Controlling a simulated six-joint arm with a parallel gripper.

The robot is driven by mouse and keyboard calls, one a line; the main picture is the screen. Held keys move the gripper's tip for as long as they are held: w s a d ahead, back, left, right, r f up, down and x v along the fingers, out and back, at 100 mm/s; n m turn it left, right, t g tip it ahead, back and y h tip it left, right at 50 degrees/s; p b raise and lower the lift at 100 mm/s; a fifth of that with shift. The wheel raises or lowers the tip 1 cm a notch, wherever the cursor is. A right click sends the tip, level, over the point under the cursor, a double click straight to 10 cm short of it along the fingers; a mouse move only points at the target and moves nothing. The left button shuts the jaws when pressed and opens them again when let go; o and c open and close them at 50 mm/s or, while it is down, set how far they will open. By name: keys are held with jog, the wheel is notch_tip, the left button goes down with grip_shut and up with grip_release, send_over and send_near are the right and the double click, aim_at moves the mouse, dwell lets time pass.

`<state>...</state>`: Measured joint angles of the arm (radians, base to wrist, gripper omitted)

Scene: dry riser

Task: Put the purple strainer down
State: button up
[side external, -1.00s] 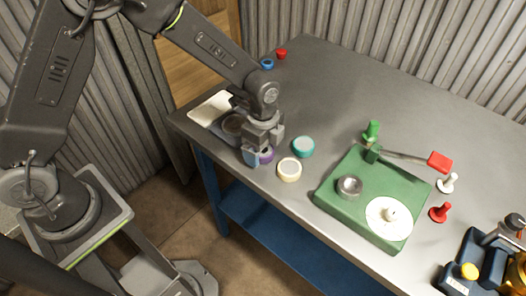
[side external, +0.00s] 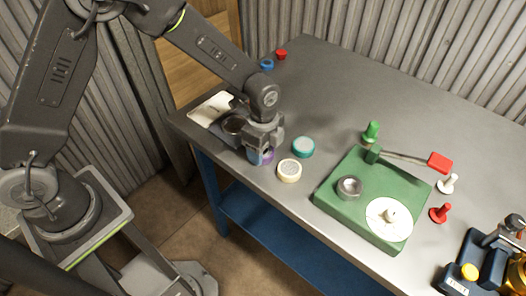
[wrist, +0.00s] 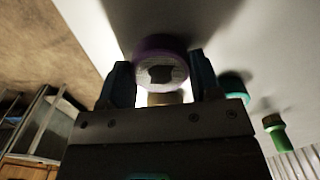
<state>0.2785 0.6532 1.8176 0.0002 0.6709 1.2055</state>
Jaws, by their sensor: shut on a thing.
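The purple strainer (wrist: 150,48) is a round purple ring with a pale mesh and a dark patch in its middle. It sits between the two fingers of my gripper (wrist: 162,78), which is shut on it. In the side view my gripper (side external: 260,149) points down near the front left edge of the table, and only a little of the purple strainer (side external: 263,158) shows at the fingers. I cannot tell whether the strainer touches the table.
A cream strainer (side external: 289,170) and a teal one (side external: 303,147) stand just right of my gripper. A green base (side external: 340,205) with a lever is farther right. A pale mat (side external: 206,108) lies behind left. The back middle of the table (side external: 340,90) is clear.

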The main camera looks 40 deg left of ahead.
jog(key=shift+r, duration=0.1)
jog(key=shift+r, duration=0.6)
notch_tip(320, 180, up, 3)
jog(key=s+a+r, duration=0.2)
jog(key=a+r, duration=0.4)
jog(key=a, duration=0.5)
jog(key=w+a+r, duration=0.1)
jog(key=w+a, duration=0.5)
jog(key=a, duration=0.4)
jog(key=w+a, duration=0.6)
jog(key=a, duration=0.5)
jog(key=shift+n, duration=0.4)
jog(key=w+d+f, duration=0.2)
jog(key=d, duration=0.1)
jog(key=w+d+f, duration=0.2)
jog(key=d, duration=0.1)
jog(key=w+d+f, duration=0.2)
jog(key=d+f, duration=0.1)
jog(key=shift+w+d, duration=0.15)
jog(key=shift+w, duration=0.2)
jog(key=shift+f, duration=1.85)
jog(key=shift+f, duration=0.15)
